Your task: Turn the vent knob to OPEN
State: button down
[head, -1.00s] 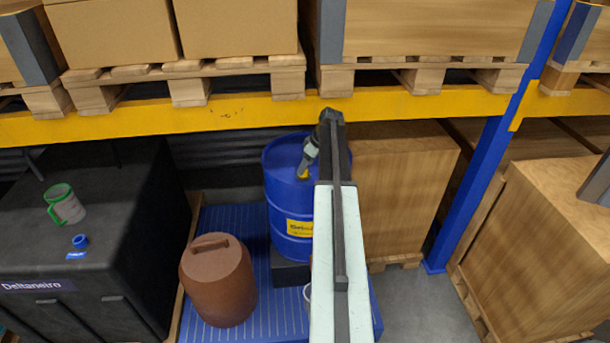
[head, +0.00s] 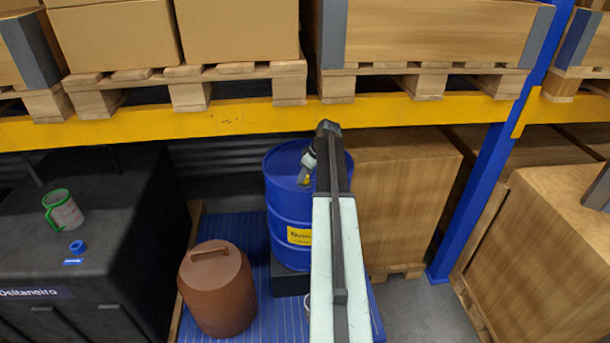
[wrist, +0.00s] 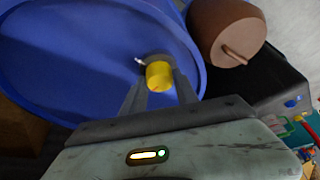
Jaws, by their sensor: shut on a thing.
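The yellow vent knob (wrist: 159,76) sits on the lid of the blue drum (wrist: 75,50). In the head view the drum (head: 285,215) stands upright under the rack beam, with a yellow label on its side. My gripper (wrist: 160,82) is shut on the knob, one finger on each side of it. In the head view my gripper (head: 304,178) is at the drum top and mostly covers the knob. A small pale mark (wrist: 139,61) shows beside the knob, too small to read. I cannot read an OPEN mark or the knob's setting.
A brown canister (head: 217,290) stands in front of the drum on a blue ribbed platform (head: 245,235). The yellow rack beam (head: 220,117) runs close above the drum.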

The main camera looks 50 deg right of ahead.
jog(key=m, duration=0.2)
jog(key=m+h, duration=0.1)
jog(key=shift+a+m+h, duration=0.15)
jog(key=shift+m+h, duration=0.15)
jog(key=shift+m, duration=0.1)
jog(key=m, duration=0.2)
jog(key=m+g+h, duration=0.1)
jog(key=m, duration=0.1)
jog(key=shift+a+m+h, duration=0.1)
jog(key=shift+m+h, duration=0.2)
jog(key=m+g+h, duration=0.1)
jog(key=m, duration=0.3)
jog(key=shift+w+m, duration=0.1)
jog(key=shift+m, duration=0.2)
jog(key=shift+w+a+m+g+h, duration=0.15)
jog(key=shift+m+g, duration=0.25)
jog(key=shift+m, duration=0.65)
jog(key=shift+s+m+g+h, duration=0.1)
jog(key=shift+m+g+h, duration=0.25)
jog(key=shift+m, duration=0.7)
jog(key=c, duration=0.9)
grip_release()
jog(key=shift+c, duration=0.2)
